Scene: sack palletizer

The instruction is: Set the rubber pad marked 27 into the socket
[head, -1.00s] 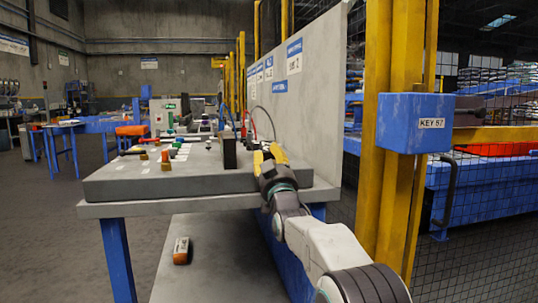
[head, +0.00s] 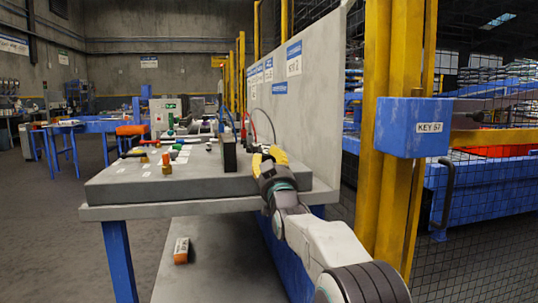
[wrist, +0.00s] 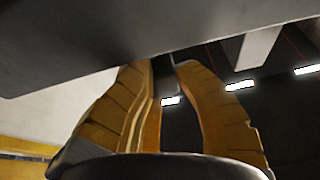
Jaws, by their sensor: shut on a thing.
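My gripper (head: 268,155) has yellow fingers and is above the right part of the grey bench top (head: 210,186), near the upright grey panel. In the wrist view its fingers (wrist: 166,72) close on a small dark piece (wrist: 164,76), mostly hidden between them. I cannot read any 27 on it. A large dark slab (wrist: 110,40) crosses the top of the wrist view, close to the fingertips; I cannot tell which thing it is. In the head view a dark upright block (head: 229,153) stands just left of my gripper. I cannot make out the socket.
Several small coloured parts and white labels lie on the left of the bench top. Red and blue cables (head: 252,125) rise behind the block. The grey panel (head: 318,95) bounds the right side. A yellow post (head: 378,130) carries a blue key box (head: 412,127).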

